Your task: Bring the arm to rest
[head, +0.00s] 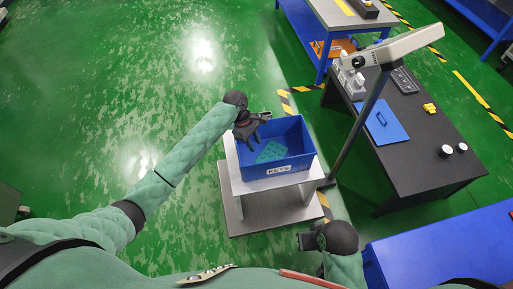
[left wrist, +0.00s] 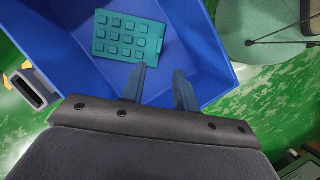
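My left gripper (head: 252,133) is over the left side of the blue bin (head: 304,162) labelled KEYS. In the left wrist view its two fingers (left wrist: 160,76) stand apart with nothing between them. A teal keypad-like piece with square buttons (head: 271,151) lies on the bin floor, apart from the fingers; it also shows in the left wrist view (left wrist: 128,36). My left arm reaches out from the lower left, nearly straight. My right gripper (head: 306,241) is low at the bottom centre, near my body; its fingers are too unclear to judge.
The bin stands on a small grey stand (head: 232,175). A slanted post with a grey head (head: 405,47) rises right of it. A dark table (head: 425,165) with a blue panel (head: 381,122) is further right, a blue surface (head: 440,248) lower right. Green floor at left is clear.

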